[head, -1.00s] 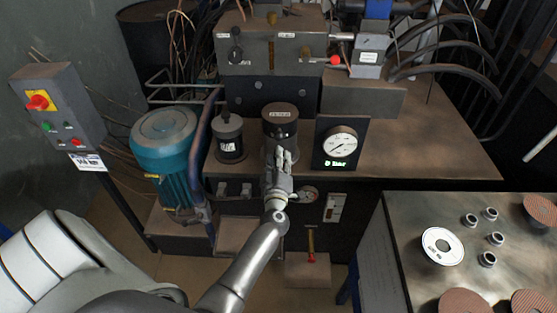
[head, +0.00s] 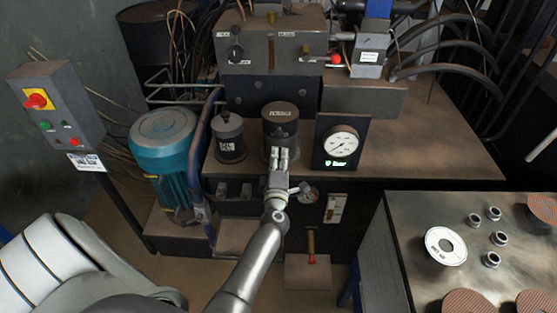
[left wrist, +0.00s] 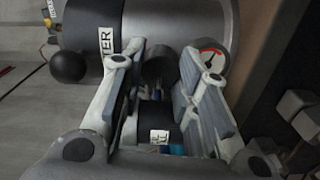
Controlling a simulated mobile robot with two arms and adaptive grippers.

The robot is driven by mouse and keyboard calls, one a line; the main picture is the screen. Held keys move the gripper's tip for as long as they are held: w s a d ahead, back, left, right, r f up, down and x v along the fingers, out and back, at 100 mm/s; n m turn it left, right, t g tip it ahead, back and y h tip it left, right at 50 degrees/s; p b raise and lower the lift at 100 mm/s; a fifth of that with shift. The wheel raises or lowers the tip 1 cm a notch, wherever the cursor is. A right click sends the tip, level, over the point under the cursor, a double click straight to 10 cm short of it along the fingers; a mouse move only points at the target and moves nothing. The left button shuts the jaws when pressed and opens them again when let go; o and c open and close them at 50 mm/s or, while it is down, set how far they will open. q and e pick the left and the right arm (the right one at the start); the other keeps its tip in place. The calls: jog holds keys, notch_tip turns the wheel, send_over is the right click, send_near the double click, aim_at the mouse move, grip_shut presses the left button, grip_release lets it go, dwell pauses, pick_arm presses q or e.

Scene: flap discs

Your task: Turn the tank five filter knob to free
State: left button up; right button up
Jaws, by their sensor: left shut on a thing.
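My left gripper (head: 279,155) is at the front of this housing. In the left wrist view its two fingers (left wrist: 156,75) are shut on a dark round knob (left wrist: 158,68), with one finger on each side. The knob is hidden behind the fingers in the head view, and I cannot read its setting. My right gripper is not in view.
A pressure gauge (head: 341,146) stands right of the housing, and a small black cap (head: 228,136) stands left. A teal motor (head: 163,150) is further left. A bench (head: 385,265) with discs is at right.

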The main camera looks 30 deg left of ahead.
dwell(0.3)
pick_arm(q)
jog(key=o, duration=1)
